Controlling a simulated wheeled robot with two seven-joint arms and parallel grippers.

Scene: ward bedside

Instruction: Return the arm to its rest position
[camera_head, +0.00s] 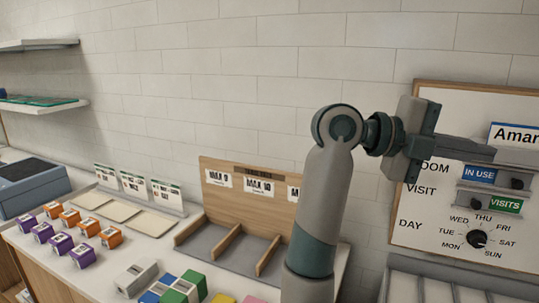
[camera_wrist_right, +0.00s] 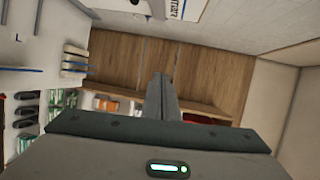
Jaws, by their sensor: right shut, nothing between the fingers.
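My right arm rises from the bottom of the head view and bends at a grey and teal elbow joint. Its gripper (camera_head: 488,151) points right, in front of the whiteboard (camera_head: 415,215). In the right wrist view the two grey fingers (camera_wrist_right: 161,82) lie together, shut with nothing between them. My left gripper is not in view.
The whiteboard carries slider labels and a day dial (camera_head: 477,239). A wooden divided rack (camera_head: 270,209) stands on the counter left of my arm. Several purple, orange, green and blue boxes sit at the lower left. A blue-grey device (camera_head: 33,188) stands far left.

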